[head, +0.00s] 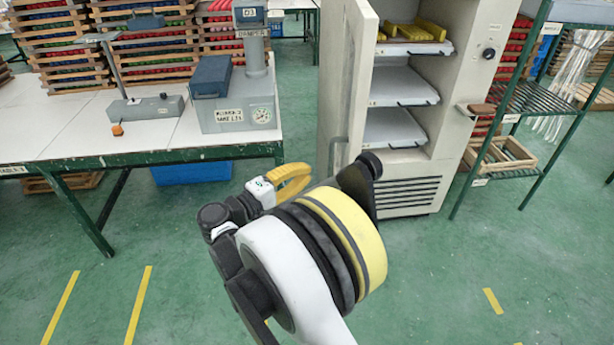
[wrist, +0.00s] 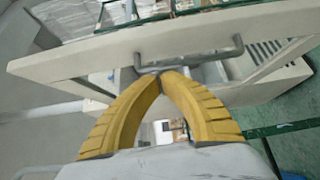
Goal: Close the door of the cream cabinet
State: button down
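The cream cabinet (head: 466,95) stands at the back right of the head view. Its door (head: 353,70) is swung wide open on the left side and shows almost edge-on. The door's grey handle (head: 336,156) is low on the door. My gripper (head: 303,172) has yellow fingers and is in front of the door, near the handle. In the wrist view, the fingertips (wrist: 161,73) meet just at the handle bar (wrist: 190,60), across the door (wrist: 90,58).
Inside the cabinet are white shelves (head: 402,87) with yellow pieces (head: 415,32) on top. A green rack (head: 528,97) stands close to the cabinet's right. A white table (head: 70,135) with a grey scale (head: 236,112) is at left. The green floor in front is clear.

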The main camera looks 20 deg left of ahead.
aim_at(347, 157)
jog(key=w+d+b, duration=0.1)
jog(key=w+d, duration=0.1)
jog(key=w+d+b, duration=0.1)
jog(key=w, duration=0.1)
jog(key=w+d+b, duration=0.1)
jog(key=w+d, duration=0.1)
jog(key=w, duration=0.1)
jog(key=shift+d+f, duration=0.15)
jog(key=shift+d, duration=0.15)
jog(key=shift+w+d, duration=0.2)
jog(key=shift+d, duration=0.2)
